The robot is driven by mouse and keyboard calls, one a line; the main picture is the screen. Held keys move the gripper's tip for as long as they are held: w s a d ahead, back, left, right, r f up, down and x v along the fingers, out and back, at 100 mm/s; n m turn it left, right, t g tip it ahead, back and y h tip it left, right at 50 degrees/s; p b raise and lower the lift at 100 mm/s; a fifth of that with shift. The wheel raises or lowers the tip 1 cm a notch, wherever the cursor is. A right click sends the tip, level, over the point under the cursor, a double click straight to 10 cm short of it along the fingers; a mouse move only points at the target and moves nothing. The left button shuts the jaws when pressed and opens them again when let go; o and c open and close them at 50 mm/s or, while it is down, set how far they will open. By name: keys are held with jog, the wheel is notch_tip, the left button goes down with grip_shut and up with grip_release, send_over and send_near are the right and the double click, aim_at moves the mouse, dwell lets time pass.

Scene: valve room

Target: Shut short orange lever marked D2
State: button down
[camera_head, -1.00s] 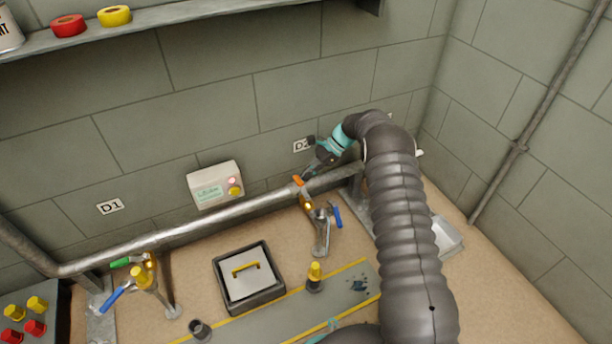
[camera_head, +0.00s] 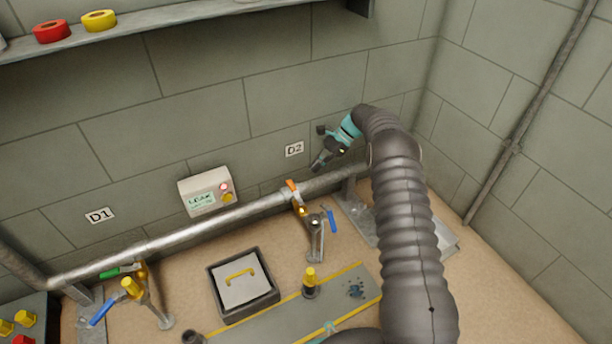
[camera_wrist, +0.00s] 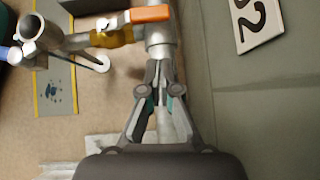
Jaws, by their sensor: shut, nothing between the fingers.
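The short orange lever (camera_head: 292,187) sits on a brass valve on the branch that leaves the metal pipe, below the D2 plate (camera_head: 294,149). In the wrist view the orange lever (camera_wrist: 150,13) lies across the top of the picture, in line with the brass valve body (camera_wrist: 104,38), its end over the pipe. My gripper (camera_head: 317,166) is just right of the lever, above the pipe and apart from the lever. In the wrist view my gripper (camera_wrist: 160,66) is shut and empty, its fingertips over the pipe, below the lever in the picture.
A blue lever (camera_head: 331,219) is on the same branch. The pipe (camera_head: 240,215) runs along the wall. The D1 valve with a green lever (camera_head: 120,271) is far left.

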jog(key=v, duration=0.6)
jog(key=shift+w+d, duration=0.2)
jog(key=shift+w, duration=0.05)
